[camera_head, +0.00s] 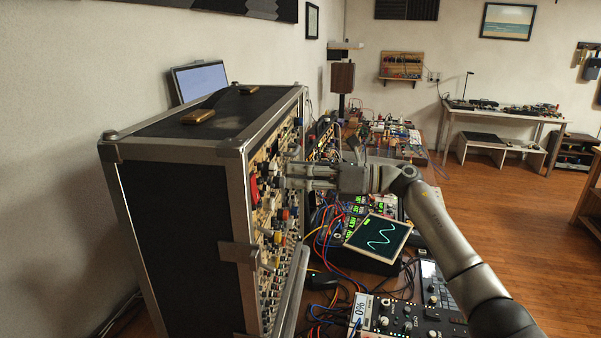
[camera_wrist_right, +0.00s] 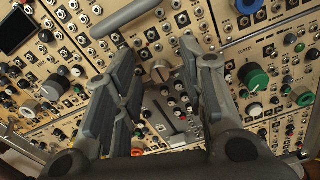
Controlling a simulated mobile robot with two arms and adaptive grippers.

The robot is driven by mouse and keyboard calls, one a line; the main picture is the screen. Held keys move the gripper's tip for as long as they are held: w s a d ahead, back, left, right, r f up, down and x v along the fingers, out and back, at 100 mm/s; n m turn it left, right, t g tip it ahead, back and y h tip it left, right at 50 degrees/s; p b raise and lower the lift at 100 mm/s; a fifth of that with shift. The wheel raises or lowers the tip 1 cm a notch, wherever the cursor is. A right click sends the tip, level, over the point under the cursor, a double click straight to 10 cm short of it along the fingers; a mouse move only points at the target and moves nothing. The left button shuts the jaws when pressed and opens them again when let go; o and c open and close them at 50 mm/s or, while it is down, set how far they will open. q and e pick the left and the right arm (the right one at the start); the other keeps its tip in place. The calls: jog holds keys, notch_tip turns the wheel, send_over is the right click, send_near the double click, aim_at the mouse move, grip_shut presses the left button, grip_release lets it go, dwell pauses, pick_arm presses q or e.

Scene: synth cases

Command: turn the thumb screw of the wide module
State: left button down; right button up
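The tall black case (camera_head: 180,205) stands at the left with its module-filled front panel facing right. My right gripper (camera_head: 287,178) reaches in from the right, its fingers pointing at that panel. In the right wrist view the gripper (camera_wrist_right: 160,66) is open, with a finger on each side and nothing held. A small pale grey knob (camera_wrist_right: 161,70) with a raised bar shows on the panel between the fingertips. It may be the thumb screw, but I cannot tell for certain. The fingers hide parts of the panel on both sides. My left gripper is not in view.
A grey bar (camera_wrist_right: 128,18) crosses the upper wrist view. A scope screen (camera_head: 378,237), cables and a mixer (camera_head: 405,316) lie below the arm. The floor at right is open.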

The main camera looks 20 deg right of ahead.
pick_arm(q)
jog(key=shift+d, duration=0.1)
pick_arm(e)
grip_shut()
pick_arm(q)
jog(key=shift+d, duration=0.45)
